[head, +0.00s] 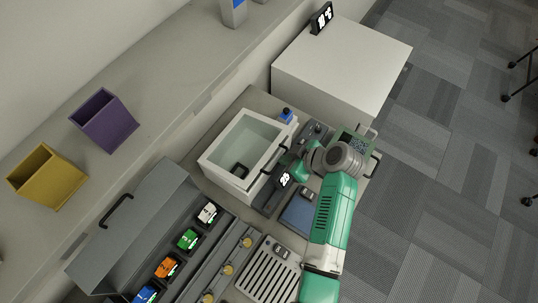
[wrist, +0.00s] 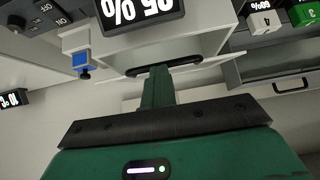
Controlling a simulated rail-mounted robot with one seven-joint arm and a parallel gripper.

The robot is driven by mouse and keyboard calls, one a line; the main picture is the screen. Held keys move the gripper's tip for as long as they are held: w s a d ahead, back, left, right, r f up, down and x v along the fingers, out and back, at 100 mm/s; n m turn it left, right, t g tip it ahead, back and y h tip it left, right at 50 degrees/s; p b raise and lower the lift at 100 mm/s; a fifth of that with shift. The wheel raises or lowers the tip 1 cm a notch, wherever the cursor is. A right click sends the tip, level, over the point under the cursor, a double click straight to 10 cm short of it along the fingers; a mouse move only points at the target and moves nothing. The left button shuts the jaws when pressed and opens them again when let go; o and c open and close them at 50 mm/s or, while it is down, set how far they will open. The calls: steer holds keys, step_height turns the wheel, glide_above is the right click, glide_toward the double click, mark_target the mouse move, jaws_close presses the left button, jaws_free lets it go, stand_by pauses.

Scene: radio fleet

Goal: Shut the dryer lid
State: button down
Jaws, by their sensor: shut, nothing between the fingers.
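The dryer is a white box (head: 222,181) in the middle of the head view. Its lid seems to be the white-framed pane (head: 250,143), with a dark bar handle (head: 273,160) on its near right edge; I cannot tell whether it lies fully down. A dark item shows through the pane. My gripper (head: 296,172) is shut and empty, just right of the handle and by a lit number display (head: 285,180). In the wrist view the shut green fingers (wrist: 157,85) point at the dark handle (wrist: 180,69); contact is unclear.
A white cabinet (head: 340,65) stands behind right. A blue-topped item (head: 287,115) is beside the dryer. Purple (head: 103,120) and yellow bins (head: 47,176) sit on the ledge.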

step_height(320, 180, down, 2)
steer(key=shift+s+d+f+b, duration=0.1)
steer(key=shift+d+f+b, duration=0.05)
steer(key=shift+b, duration=0.25)
